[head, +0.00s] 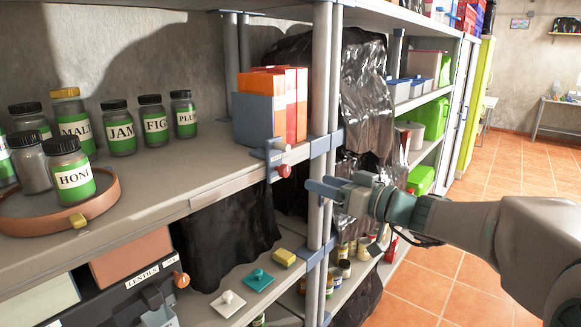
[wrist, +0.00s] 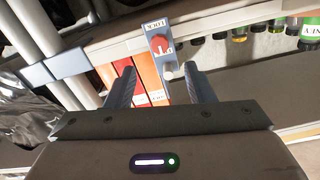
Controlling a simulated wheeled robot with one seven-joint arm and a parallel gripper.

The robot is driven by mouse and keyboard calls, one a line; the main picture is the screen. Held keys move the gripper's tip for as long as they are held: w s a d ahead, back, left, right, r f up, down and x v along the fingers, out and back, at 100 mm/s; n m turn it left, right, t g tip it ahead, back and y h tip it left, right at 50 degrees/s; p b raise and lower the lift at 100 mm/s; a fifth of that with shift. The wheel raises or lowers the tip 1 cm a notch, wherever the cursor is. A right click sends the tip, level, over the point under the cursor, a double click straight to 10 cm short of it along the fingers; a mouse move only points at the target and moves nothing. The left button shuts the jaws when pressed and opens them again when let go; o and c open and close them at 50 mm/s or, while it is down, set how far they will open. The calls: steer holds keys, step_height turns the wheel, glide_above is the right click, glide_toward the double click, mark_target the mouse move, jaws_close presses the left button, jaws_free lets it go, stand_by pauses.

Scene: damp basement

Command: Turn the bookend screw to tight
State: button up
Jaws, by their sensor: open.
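The blue-grey bookend (head: 253,118) stands on the upper shelf against several orange books (head: 290,100), with its clamp at the shelf's front edge. A red screw knob (head: 283,170) sticks out below that edge. In the wrist view, a red knob (wrist: 158,45) with a white mark sits on a grey-blue plate under a small label; I cannot tell how tight it is.
A metal shelf post (head: 322,120) stands just right of the bookend, close to my gripper. Labelled jars (head: 122,132) and a round tray (head: 108,200) stand on the left of the shelf. The tiled floor (head: 480,240) at right is clear.

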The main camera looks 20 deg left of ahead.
mark_target(287, 172)
steer(key=p+x, duration=0.3)
steer(key=x, duration=0.7)
steer(key=shift+p, duration=0.4)
steer(key=shift+d, duration=0.1)
steer(key=c, duration=1)
steer(key=shift+d, duration=0.15)
steer(key=shift+b, duration=0.5)
